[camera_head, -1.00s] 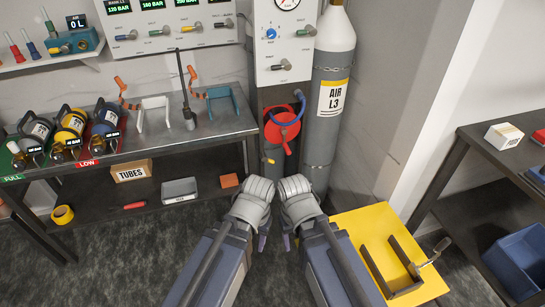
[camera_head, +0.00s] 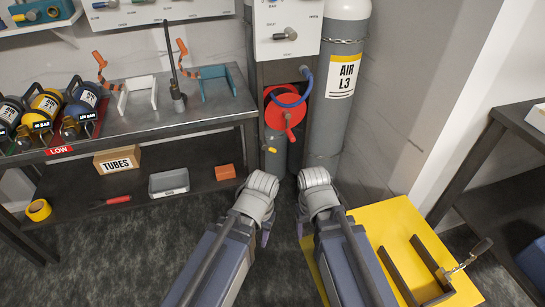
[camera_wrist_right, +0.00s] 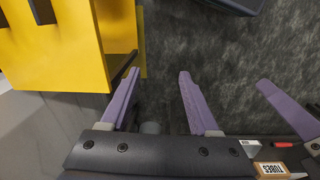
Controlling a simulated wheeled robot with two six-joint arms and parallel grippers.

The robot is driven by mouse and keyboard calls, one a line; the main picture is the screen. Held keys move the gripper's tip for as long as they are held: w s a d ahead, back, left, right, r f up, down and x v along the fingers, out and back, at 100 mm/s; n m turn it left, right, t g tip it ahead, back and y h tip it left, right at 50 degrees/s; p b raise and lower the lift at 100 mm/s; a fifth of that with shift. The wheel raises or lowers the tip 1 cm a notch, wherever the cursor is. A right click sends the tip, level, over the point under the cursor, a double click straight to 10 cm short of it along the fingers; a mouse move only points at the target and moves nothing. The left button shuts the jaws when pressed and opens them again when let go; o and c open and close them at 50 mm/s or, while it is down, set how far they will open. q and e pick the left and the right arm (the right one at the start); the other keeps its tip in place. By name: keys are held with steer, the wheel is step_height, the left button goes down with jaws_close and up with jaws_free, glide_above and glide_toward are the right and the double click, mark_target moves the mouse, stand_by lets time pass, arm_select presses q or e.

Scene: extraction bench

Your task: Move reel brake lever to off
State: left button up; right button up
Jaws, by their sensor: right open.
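The red hose reel (camera_head: 272,112) with a blue hose is mounted below the grey panel, between the bench and the grey AIR L3 cylinder (camera_head: 338,110). A red lever (camera_head: 290,130) sticks out from its front and points down; I take it for the brake lever, and its setting cannot be read. My right gripper (camera_head: 301,222) is below and in front of the reel, apart from it. In the right wrist view its purple fingers (camera_wrist_right: 158,75) are spread and empty. My left gripper (camera_head: 266,234) hangs to its left, its jaws unclear.
A yellow stand (camera_head: 385,222) with a dark frame and a crank is close to my right arm. The metal bench (camera_head: 200,122) with cylinders is on the left, with a TUBES box (camera_head: 117,160) on its lower shelf. A dark table stands at right.

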steer(key=w+d+f+m+b, duration=0.15)
steer(key=w+f+b, duration=0.25)
steer(key=f+b, duration=0.85)
steer(key=m+t+y+b, duration=0.5)
steer(key=m+t+b, duration=1.05)
steer(key=m, duration=0.75)
glide_toward(273, 151)
steer(key=w+g+b, duration=0.1)
steer(key=w+b, duration=0.1)
steer(key=w, duration=0.2)
steer(key=shift+a+b+x, duration=0.15)
steer(key=shift+b+x, duration=0.15)
steer(key=shift+x, duration=1)
steer(key=shift+a+b+x, duration=0.15)
steer(key=shift+b+x, duration=0.2)
steer(key=shift+x, duration=0.95)
steer(key=shift+a+b+x, duration=0.2)
steer(key=shift+b+x, duration=0.1)
steer(key=shift+x, duration=1)
steer(key=shift+s, duration=0.15)
